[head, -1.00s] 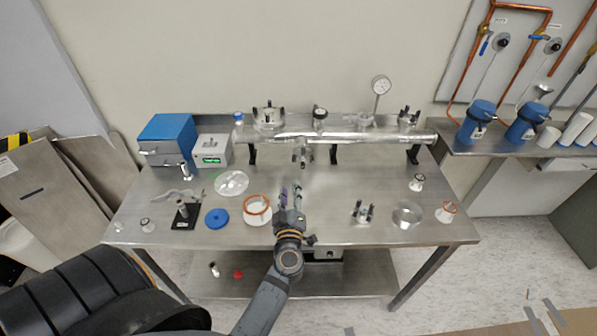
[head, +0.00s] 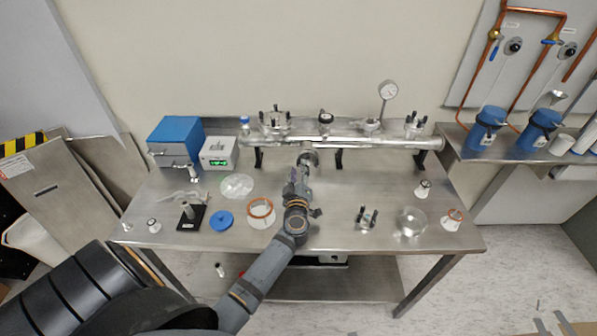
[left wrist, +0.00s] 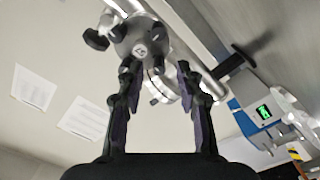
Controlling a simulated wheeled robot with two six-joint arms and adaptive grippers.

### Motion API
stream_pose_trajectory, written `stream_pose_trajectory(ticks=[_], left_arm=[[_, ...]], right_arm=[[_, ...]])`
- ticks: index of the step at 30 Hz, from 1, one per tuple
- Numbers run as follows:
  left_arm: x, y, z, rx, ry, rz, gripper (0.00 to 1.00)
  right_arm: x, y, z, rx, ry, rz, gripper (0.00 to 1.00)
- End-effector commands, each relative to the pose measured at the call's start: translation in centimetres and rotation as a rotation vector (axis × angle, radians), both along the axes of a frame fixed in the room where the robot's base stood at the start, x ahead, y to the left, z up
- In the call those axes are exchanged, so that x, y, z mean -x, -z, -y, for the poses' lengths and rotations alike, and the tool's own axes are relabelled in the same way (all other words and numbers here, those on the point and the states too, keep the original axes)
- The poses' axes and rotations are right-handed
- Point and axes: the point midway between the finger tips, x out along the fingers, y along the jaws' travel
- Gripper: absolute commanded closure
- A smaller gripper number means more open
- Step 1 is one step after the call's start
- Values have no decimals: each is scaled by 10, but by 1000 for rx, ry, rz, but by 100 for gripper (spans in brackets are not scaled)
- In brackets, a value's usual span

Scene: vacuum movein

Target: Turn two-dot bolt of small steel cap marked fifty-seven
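A round steel cap (left wrist: 140,42) with dark clamp knobs shows at the top of the left wrist view. A small mark is on its face, too small to read surely, and I cannot make out bolt dots. My right gripper is not in view.

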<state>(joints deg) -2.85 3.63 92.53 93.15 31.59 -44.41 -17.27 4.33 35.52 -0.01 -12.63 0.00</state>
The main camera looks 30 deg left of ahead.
Motion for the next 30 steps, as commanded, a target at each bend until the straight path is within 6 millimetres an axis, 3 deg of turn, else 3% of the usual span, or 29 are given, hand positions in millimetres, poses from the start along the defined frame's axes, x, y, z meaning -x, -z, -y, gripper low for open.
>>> stream_pose_trajectory(ticks=[2,10,21,30], left_arm=[[0,0,0,0,0,0,64],[0,0,0,0,0,0,99],[0,0,1,15,0,9,100],[0,-2,1,150,-2,88,100]], right_arm=[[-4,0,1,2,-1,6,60],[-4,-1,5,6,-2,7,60],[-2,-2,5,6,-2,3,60],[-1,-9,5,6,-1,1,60]])
